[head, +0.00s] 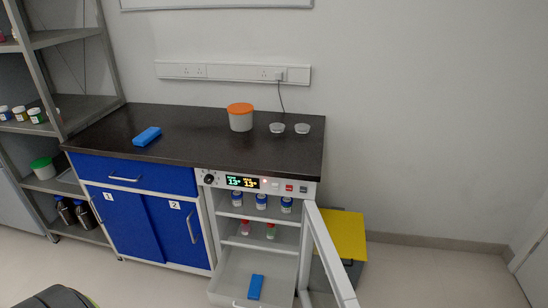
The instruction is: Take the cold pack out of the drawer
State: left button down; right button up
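A blue cold pack (255,287) lies in the open bottom drawer (228,270) of the small fridge unit under the counter. A similar blue pack (147,137) lies on the black countertop at the left. The unit's door (330,255) stands open to the right of the drawer. Neither of my grippers shows in the head view.
Shelves (75,108) stand at left. A yellow-lidded bin (342,234) is behind the open door. Floor at right is clear.

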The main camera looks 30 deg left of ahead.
aim_at(255, 291)
jog(key=u, duration=1.3)
